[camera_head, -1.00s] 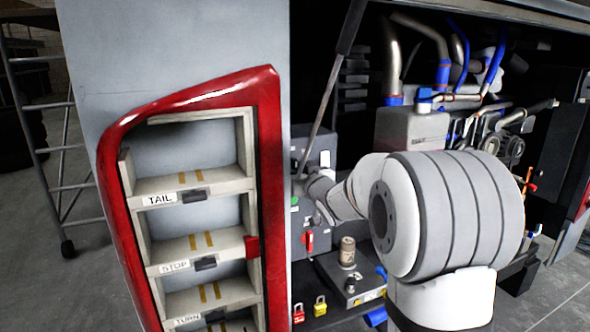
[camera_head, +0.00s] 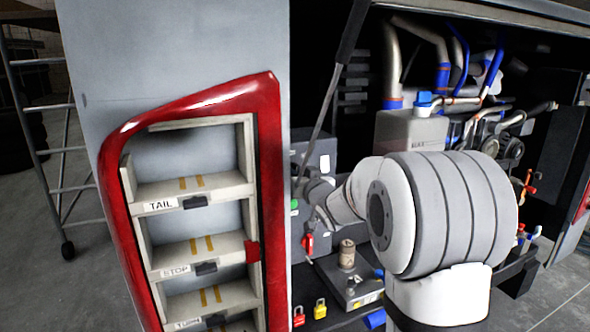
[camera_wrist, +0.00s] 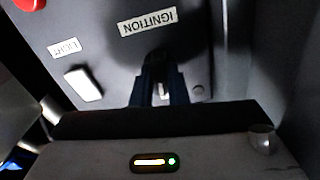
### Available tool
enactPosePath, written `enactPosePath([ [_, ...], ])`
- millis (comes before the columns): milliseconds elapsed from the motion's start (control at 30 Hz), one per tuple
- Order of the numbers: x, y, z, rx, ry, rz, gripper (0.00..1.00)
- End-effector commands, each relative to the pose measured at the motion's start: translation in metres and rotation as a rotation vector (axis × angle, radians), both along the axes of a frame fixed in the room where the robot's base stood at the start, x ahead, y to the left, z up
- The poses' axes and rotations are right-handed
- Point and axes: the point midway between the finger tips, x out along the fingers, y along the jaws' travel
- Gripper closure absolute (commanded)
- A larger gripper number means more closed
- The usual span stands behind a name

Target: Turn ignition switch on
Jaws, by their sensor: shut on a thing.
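The ignition switch (camera_wrist: 163,91) sits on a grey panel below an upside-down IGNITION label (camera_wrist: 147,22) in the wrist view. Only a small light part of it shows between the dark fingers of my gripper (camera_wrist: 160,80). My gripper is shut on the switch, and the fingers hide most of it. In the head view, the grey control box (camera_head: 316,147) stands at the left of the engine bay. My wrist reaches its front face, and the fingertips and switch cannot be made out there.
A white rocker switch (camera_wrist: 83,84) under a LIGHT label (camera_wrist: 64,48) is left of my fingers, with a red button (camera_wrist: 29,4) beyond. A red switch handle (camera_head: 308,244) is low on the box. The red-framed lamp housing (camera_head: 272,200) stands left, a prop rod (camera_head: 327,98) above.

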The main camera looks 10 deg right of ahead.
Motion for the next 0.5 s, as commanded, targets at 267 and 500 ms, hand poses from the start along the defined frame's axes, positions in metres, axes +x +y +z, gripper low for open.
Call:
enactPosePath([
  [267, -0.0001, 0.0002, 0.0022, 0.205, 0.049, 0.000, 1.00],
  [500, 0.0000, 0.0001, 0.0009, 0.339, 0.079, 0.000, 1.00],
])
